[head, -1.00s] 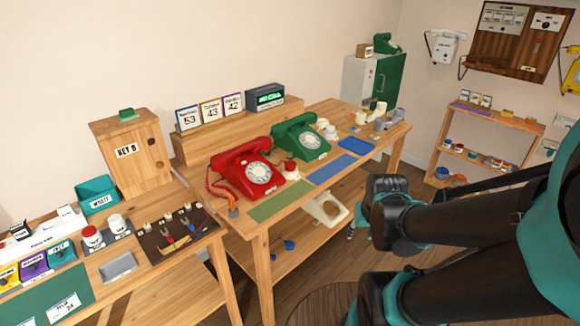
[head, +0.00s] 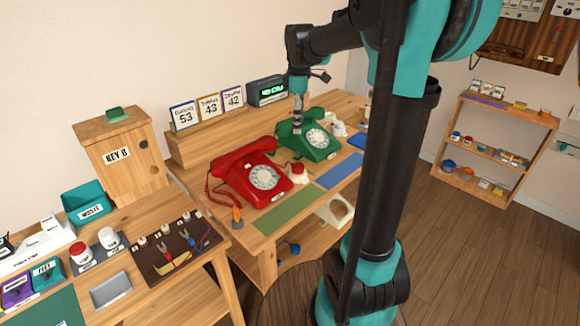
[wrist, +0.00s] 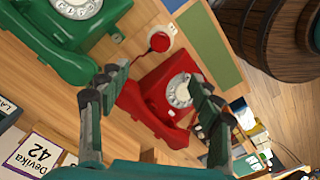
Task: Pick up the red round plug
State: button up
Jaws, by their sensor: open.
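A red round knob-like piece (head: 299,168) sits on a white base between the red and green phones; it also shows in the wrist view (wrist: 159,42). I cannot tell whether it is the plug. Another small red piece (head: 167,250) lies on the dark cord board at the left, its shape too small to tell.
The red phone (head: 250,174) and green phone (head: 308,136) stand close on either side. Name cards (head: 208,106) and a dark display (head: 267,92) line the raised shelf behind. Green and blue mats (head: 284,211) lie clear in front. A red-lidded jar (head: 81,252) stands at the left.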

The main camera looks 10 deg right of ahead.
aim_at(298, 166)
notch_tip(298, 166, down, 17)
jog(key=shift+r, duration=0.1)
jog(key=c, duration=1.1)
